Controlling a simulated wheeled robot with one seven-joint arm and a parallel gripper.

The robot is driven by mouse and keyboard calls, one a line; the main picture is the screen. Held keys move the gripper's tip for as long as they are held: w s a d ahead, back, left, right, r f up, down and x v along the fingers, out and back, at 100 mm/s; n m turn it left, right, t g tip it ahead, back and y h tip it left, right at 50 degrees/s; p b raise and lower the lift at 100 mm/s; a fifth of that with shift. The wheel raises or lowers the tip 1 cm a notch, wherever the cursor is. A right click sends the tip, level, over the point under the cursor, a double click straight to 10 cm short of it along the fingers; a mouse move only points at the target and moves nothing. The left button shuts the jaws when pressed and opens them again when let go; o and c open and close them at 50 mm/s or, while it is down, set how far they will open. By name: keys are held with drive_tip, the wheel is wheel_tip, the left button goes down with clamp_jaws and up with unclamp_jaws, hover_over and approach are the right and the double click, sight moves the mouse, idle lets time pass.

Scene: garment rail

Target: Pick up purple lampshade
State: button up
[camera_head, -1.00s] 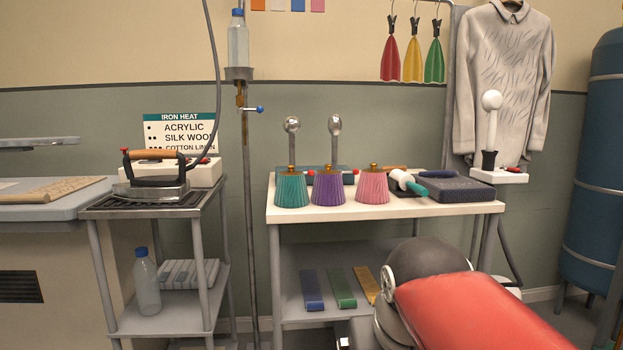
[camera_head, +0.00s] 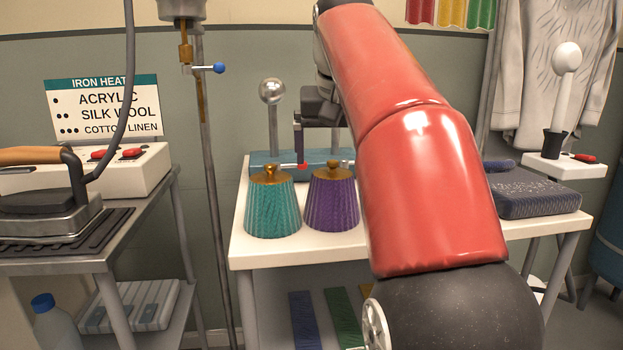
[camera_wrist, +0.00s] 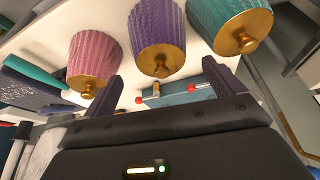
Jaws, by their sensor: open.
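The purple lampshade (camera_head: 332,204), ribbed with a brass knob on top, stands upright on the white table (camera_head: 250,252). The red arm covers part of its right side. In the wrist view the purple lampshade (camera_wrist: 156,32) lies ahead, between the teal and pink ones, its knob towards my gripper. My gripper (camera_head: 305,150) is above and just behind its top in the head view, one finger pointing down. In the wrist view the two dark fingers of my gripper (camera_wrist: 164,74) are spread apart, with the knob between their directions. Nothing is held; contact is not visible.
The teal lampshade (camera_head: 272,206) stands close on the left. The pink lampshade (camera_wrist: 93,58) is on the other side, hidden by my arm in the head view. A teal box with red knobs (camera_head: 262,162) and a metal ball post (camera_head: 272,92) stand behind. A dark pad (camera_head: 535,197) lies right.

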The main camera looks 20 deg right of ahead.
sight(333, 173)
drive_tip(key=shift+w+d+f, duration=0.1)
drive_tip(key=shift+w+f, duration=0.15)
drive_tip(key=b+x, duration=0.2)
drive_tip(key=x, duration=0.5)
drive_tip(key=shift+f, duration=0.1)
drive_tip(key=c, duration=0.7)
